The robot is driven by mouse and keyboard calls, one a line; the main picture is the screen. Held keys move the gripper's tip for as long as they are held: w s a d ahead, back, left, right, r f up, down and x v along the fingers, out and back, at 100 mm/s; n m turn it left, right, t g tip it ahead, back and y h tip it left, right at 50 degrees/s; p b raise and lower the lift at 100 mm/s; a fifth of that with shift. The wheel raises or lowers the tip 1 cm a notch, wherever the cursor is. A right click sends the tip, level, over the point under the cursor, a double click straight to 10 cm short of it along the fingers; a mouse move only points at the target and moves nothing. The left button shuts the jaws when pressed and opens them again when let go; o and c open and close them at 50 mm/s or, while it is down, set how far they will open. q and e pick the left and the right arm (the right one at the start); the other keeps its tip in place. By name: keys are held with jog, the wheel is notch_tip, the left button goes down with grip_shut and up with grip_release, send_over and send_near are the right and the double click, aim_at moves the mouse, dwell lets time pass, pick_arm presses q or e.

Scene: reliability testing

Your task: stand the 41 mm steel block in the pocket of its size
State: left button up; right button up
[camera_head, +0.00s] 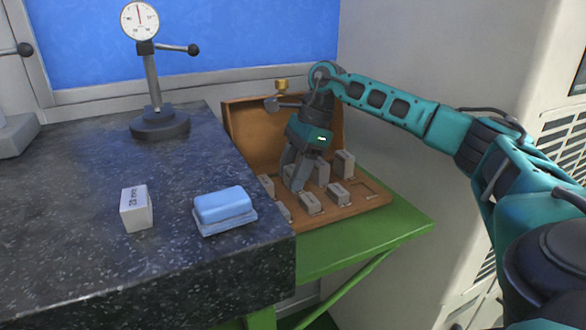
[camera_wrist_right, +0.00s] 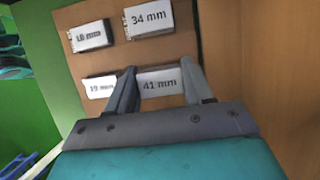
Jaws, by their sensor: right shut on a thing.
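The 41 mm steel block (camera_wrist_right: 160,86) shows its label face up between the fingers of my right gripper (camera_wrist_right: 158,68) in the wrist view. The right gripper is shut on it. In the head view the right gripper (camera_head: 298,178) points down over the wooden case (camera_head: 365,208), among the blocks there; its fingers hide most of the held block. I cannot tell whether the block is seated in a pocket or held just above it. A bare recess (camera_head: 372,184) seems to show at the case's right end. My left gripper is not in view.
Blocks labelled 34 mm (camera_wrist_right: 148,18), 18 mm (camera_wrist_right: 89,36) and 19 mm (camera_wrist_right: 100,87) stand close by in the case. The case sits on a green table (camera_head: 400,232). A granite slab (camera_head: 80,180) holds a 20 mm block (camera_head: 136,210), a blue-topped item (camera_head: 222,208) and a dial gauge stand (camera_head: 158,122).

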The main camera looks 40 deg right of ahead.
jog(key=o, duration=1.4)
jog(key=p+v, duration=0.1)
jog(key=v, duration=1.1)
jog(key=shift+r+p, duration=0.4)
jog(key=shift+r, duration=0.05)
jog(key=shift+s, duration=0.1)
